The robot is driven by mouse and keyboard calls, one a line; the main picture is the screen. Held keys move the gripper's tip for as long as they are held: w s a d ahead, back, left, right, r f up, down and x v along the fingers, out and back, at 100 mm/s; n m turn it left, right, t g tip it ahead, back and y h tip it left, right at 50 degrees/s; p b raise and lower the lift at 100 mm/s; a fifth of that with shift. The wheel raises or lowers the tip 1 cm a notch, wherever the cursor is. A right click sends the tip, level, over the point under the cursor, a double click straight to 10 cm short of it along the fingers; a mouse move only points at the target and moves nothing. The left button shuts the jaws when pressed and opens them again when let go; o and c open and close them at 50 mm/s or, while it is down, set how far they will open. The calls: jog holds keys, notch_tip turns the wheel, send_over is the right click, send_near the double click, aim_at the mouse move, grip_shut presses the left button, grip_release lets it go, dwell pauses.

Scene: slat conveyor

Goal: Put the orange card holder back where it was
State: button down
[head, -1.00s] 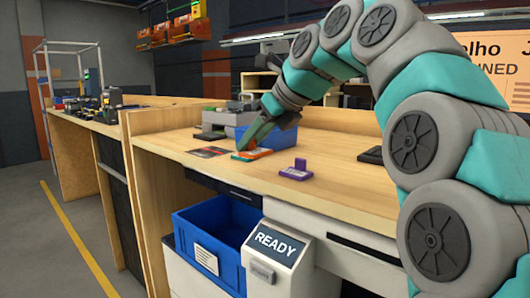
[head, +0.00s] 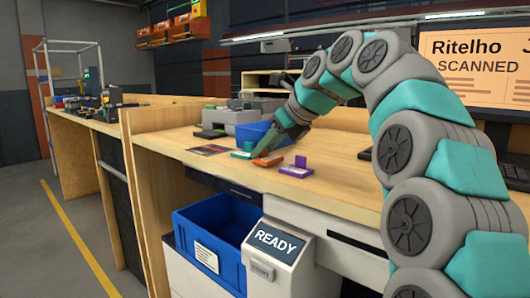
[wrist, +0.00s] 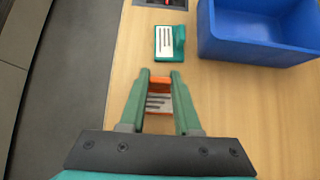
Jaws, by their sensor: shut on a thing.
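The orange card holder (head: 267,161) is low over or on the wooden bench, between a teal card holder (head: 243,152) on its left and a purple one (head: 297,169) on its right. My gripper (head: 264,152) reaches down to it from behind. In the wrist view, my gripper (wrist: 160,80) has its two green fingers on either side of the orange card holder (wrist: 160,84), which shows a white striped label. The teal card holder (wrist: 169,43) lies just ahead, apart from it. I cannot tell whether the orange holder touches the bench.
A blue bin (wrist: 256,50) stands on the bench beyond the fingers, to the right in the wrist view. A dark printed sheet (head: 209,150) lies left of the holders. A blue tote (head: 205,222) and a READY sign (head: 275,242) are below the bench front.

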jog(key=shift+f, duration=0.25)
jog(key=c, duration=0.6)
grip_release()
jog(key=p+v, duration=0.1)
jog(key=v, duration=1.1)
jog(key=shift+p, duration=0.4)
